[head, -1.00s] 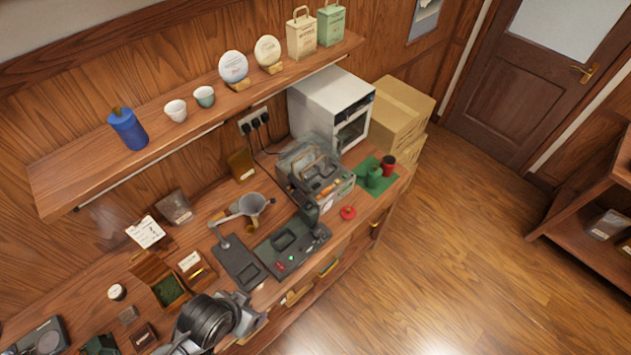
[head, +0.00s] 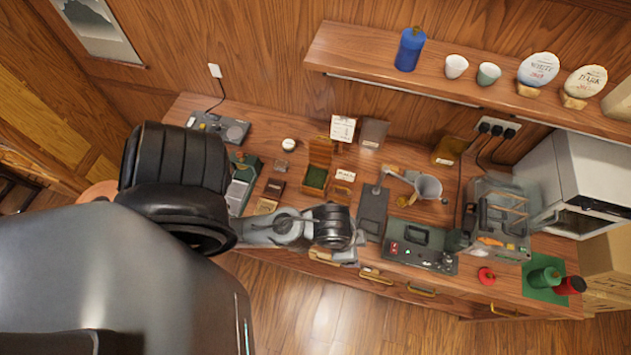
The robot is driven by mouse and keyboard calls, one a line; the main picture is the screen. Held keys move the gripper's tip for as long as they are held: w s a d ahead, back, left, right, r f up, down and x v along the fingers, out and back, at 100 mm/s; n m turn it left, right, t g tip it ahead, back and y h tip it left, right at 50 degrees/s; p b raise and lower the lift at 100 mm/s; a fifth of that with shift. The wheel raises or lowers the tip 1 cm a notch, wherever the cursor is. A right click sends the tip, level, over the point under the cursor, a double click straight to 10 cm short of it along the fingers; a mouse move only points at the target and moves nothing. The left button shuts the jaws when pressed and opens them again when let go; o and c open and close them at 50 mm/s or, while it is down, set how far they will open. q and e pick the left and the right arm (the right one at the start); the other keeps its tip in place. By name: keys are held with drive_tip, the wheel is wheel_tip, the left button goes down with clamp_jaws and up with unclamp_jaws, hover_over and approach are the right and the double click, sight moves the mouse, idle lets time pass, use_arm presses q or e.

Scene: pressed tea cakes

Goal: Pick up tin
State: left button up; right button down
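No single object is plainly marked as the tin. Tin-like things are a blue lidded canister (head: 410,50) upright on the wall shelf, and a green canister (head: 543,278) beside a dark red one (head: 570,286) at the right end of the counter. A cream container (head: 619,100) on the shelf is cut off by the right edge. My arm comes in from the left, and its dark joints hang over the front of the counter. I can make out no gripper fingers, and nothing held shows. The arm hides part of the counter's left front.
The wooden shelf (head: 360,68) also holds two cups and two round labelled discs. The counter carries a black scale (head: 218,128), a wooden box (head: 317,170), a grey funnel (head: 428,187), a press-like machine (head: 495,220) and a white oven (head: 575,180). Floor is open in front.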

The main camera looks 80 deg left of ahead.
drive_tip(key=shift+c, duration=0.7)
unclamp_jaws()
